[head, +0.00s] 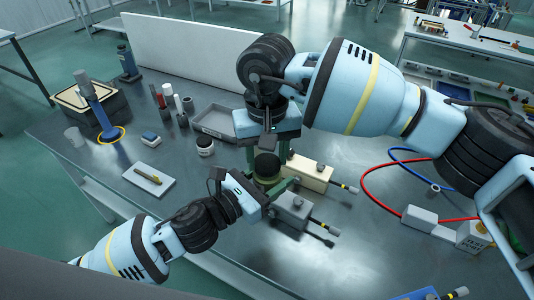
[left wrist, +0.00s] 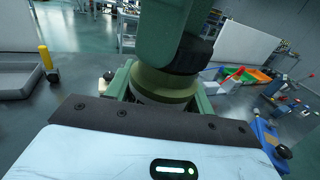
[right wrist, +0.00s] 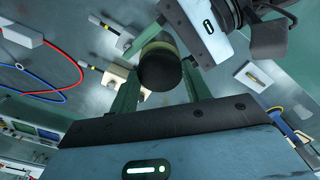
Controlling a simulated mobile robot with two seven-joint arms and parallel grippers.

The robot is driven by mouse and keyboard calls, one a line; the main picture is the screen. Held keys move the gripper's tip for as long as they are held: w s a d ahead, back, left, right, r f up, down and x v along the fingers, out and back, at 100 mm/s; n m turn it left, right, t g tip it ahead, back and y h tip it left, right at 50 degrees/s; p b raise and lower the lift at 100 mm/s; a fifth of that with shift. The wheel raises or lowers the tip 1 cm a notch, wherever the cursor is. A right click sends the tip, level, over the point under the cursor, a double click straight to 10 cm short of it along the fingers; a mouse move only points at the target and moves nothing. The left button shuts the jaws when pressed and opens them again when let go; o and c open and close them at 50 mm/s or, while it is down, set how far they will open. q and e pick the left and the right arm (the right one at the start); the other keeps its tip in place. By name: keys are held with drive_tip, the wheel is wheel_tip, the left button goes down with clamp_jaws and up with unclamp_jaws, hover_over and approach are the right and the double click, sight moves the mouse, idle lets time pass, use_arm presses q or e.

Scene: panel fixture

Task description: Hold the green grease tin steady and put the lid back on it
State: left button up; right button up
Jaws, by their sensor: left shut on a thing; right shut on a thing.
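The green grease tin (head: 267,181) stands near the middle of the bench in the head view. Its green body also shows in the left wrist view (left wrist: 163,88). My left gripper (head: 268,186) is shut around the tin's body from the lower left. The dark round lid (head: 266,164) is directly over the tin's top, and it fills the space between my right fingers in the right wrist view (right wrist: 160,70). My right gripper (right wrist: 158,88) is shut on the lid from above. Lid and tin look touching or almost so; whether the lid is seated is hidden.
A beige block (head: 310,172) and a grey block (head: 293,209) with yellow-banded rods stand close right of the tin. A grey tray (head: 214,122) and a small dark-lidded jar (head: 205,146) are to the left. Red (head: 378,197) and blue (head: 404,153) hoses curve at right.

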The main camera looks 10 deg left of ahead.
drive_tip(key=shift+f, duration=0.5)
